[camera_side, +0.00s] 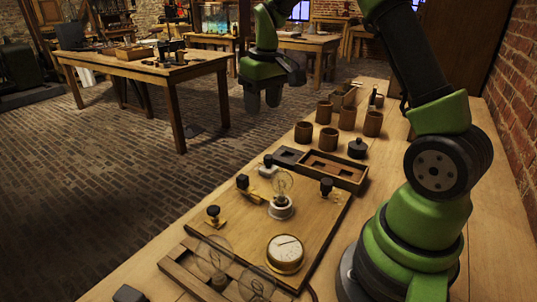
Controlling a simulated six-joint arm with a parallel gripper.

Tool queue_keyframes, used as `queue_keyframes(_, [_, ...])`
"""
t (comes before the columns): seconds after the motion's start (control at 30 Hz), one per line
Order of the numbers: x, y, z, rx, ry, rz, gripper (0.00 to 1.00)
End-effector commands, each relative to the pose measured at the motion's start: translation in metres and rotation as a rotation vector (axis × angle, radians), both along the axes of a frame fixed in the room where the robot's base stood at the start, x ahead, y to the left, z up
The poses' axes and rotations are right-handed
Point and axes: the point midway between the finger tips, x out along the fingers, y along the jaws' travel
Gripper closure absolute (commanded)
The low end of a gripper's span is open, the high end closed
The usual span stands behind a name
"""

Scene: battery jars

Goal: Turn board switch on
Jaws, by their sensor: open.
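The wooden board (318,222) lies on the bench in the lower middle. It bears a clear bulb in a white socket (281,207), a round brass-rimmed dial (285,252) and several black-knobbed fittings. Two of these have brass parts at the left edge: a brass fitting (248,192) and a nearer brass fitting (213,217). I cannot tell which fitting is the switch, or its position. My gripper (262,98) is open and empty, with fingers pointing down, high above and behind the board, clear of everything on the bench.
Several brown jars (372,123) and a dark lidded pot (357,148) stand behind the board. A wooden compartment tray (350,179) adjoins its far edge. Clear glass bulbs (213,257) stand in a near tray (178,262). A brick wall (515,110) bounds the right.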

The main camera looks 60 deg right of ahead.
Motion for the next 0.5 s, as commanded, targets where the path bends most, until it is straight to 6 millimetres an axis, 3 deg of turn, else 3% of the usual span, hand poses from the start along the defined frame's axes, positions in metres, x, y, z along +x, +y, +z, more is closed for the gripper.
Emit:
queue_keyframes(0.03, [0.004, -0.012, -0.017, 0.003, 0.032, 0.002, 0.47])
queue_keyframes(0.13, [0.008, -0.027, -0.041, 0.005, 0.074, 0.014, 0.47])
queue_keyframes(0.3, [0.009, -0.038, -0.060, 0.007, 0.105, 0.026, 0.47])
queue_keyframes(0.5, [0.009, -0.038, -0.084, 0.009, 0.109, 0.027, 0.47])
